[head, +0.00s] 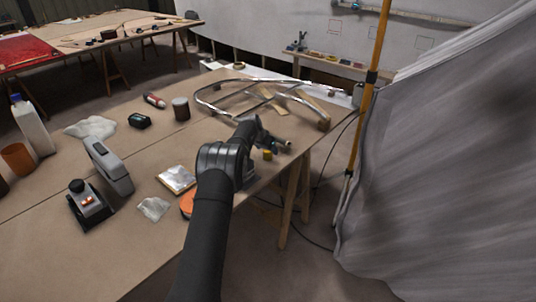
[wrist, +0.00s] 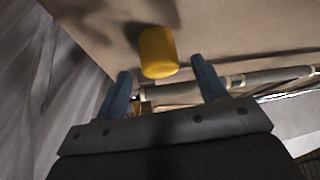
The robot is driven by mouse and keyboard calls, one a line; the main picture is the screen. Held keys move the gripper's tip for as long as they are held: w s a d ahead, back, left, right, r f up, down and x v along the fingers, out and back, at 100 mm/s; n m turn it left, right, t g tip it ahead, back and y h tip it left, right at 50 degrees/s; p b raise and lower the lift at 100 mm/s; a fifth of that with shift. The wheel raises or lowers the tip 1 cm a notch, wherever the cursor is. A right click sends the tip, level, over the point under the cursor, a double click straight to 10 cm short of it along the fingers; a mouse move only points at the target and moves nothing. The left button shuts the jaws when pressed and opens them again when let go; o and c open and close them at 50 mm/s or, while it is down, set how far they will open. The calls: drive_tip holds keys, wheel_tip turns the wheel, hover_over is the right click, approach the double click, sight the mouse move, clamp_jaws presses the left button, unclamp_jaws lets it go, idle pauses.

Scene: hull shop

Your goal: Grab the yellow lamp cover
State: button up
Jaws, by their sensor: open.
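The yellow lamp cover (wrist: 158,52) is a small rounded cylinder on the brown tabletop. In the wrist view it shows just beyond and between my two blue fingertips, apart from both. In the head view the lamp cover (head: 267,155) stands near the right edge of the table, close to the end of my arm. My gripper (wrist: 161,78) is open and empty. In the head view my own arm hides much of the gripper.
A bent metal tube frame (head: 215,111) lies behind the lamp cover. A dark can (head: 181,108) and a grey bottle-like tool (head: 110,168) stand further left. The table's right edge is close, with a trestle leg (head: 291,210) below. Grey sheeting (head: 440,160) hangs at the right.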

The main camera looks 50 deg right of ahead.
drive_tip(key=shift+w+d+f, duration=0.1)
drive_tip(key=shift+d+f, duration=0.3)
drive_tip(key=shift+f, duration=0.2)
drive_tip(key=c, duration=1)
drive_tip(key=shift+r, duration=0.15)
drive_tip(key=shift+c, duration=0.2)
